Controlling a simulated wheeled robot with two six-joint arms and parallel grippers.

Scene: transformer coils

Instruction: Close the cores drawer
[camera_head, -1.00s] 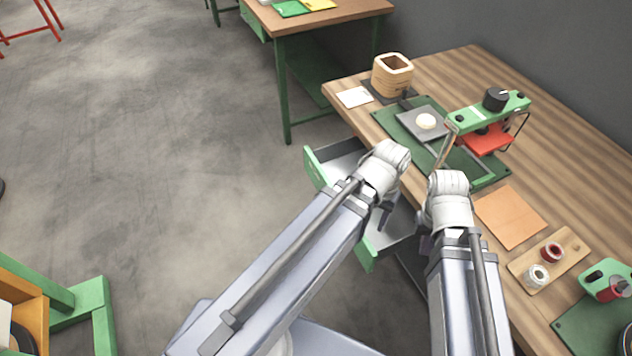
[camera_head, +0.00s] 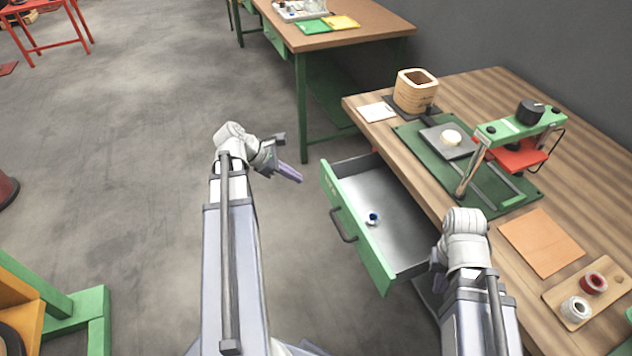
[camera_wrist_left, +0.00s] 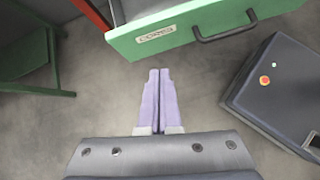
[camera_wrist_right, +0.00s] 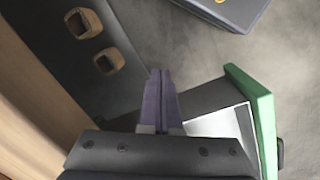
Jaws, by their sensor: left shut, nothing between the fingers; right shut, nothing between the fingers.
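The cores drawer (camera_head: 355,226), with a green front and a dark bar handle (camera_head: 343,226), stands pulled out from the wooden workbench. A small blue and white item (camera_head: 372,219) lies on its grey floor. Its "CORES" label (camera_wrist_left: 156,40) is readable in the left wrist view. My left gripper (camera_head: 289,173) is shut and empty, in the air to the left of the drawer front and apart from it. Its fingers (camera_wrist_left: 160,72) point toward the front. My right gripper (camera_wrist_right: 160,72) is shut and empty beside the drawer (camera_wrist_right: 264,120); my arm mostly hides it in the head view.
The workbench (camera_head: 480,90) carries a green press (camera_head: 520,125), a wooden core (camera_head: 415,90) and a spool board (camera_head: 560,300). Two brown cores (camera_wrist_right: 85,22) lie on a dark surface below. A dark box (camera_wrist_left: 285,85) is near the drawer.

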